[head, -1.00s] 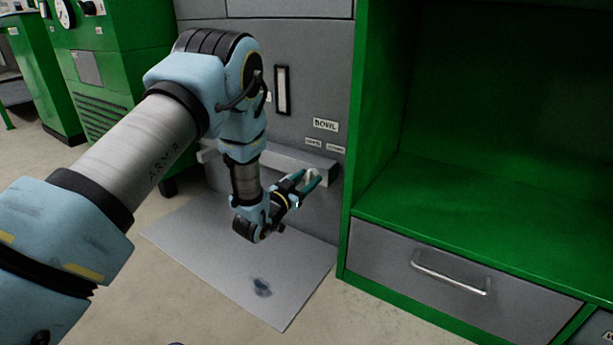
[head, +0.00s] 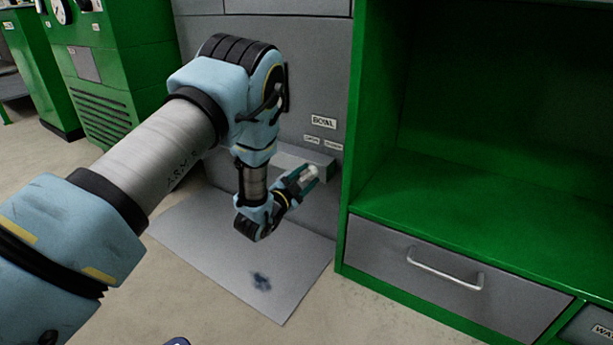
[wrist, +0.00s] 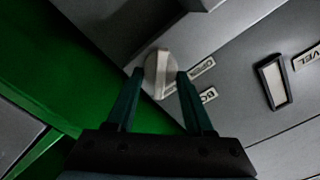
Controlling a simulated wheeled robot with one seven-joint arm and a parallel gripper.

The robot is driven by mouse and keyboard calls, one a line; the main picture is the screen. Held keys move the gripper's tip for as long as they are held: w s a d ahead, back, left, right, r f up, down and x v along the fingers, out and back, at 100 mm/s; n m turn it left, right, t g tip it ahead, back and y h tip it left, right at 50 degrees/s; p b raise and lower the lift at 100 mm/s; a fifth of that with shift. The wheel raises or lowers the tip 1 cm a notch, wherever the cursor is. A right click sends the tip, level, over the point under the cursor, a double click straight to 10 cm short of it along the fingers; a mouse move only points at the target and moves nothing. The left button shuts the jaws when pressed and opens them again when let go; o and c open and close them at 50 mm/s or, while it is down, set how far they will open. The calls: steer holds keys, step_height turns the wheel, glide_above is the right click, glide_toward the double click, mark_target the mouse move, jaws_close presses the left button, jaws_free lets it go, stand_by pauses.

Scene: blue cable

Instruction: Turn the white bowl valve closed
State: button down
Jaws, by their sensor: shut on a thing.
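The white valve knob (wrist: 158,72) sits on the grey panel in the wrist view, a round dial with a raised bar. My gripper (wrist: 160,78) has its two dark teal fingers on either side of the knob, shut on it. In the head view my gripper (head: 310,179) reaches the panel below the BOWL label (head: 323,122), and a bit of the white knob (head: 312,170) shows between the fingers. The small labels (head: 322,142) above the knob are too small to read there; one reads OPEN (wrist: 203,68) in the wrist view.
A green cabinet (head: 480,190) with an open shelf and a grey drawer (head: 450,270) stands close on the right. A grey ledge (head: 300,157) juts from the panel beside my gripper. A stained grey mat (head: 220,260) lies on the floor below.

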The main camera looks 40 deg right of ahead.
stand_by(0.5)
steer(key=shift+c, duration=1.4)
jaws_free()
steer(key=p+v, duration=0.3)
steer(key=v, duration=0.8)
steer(key=shift+p, duration=0.4)
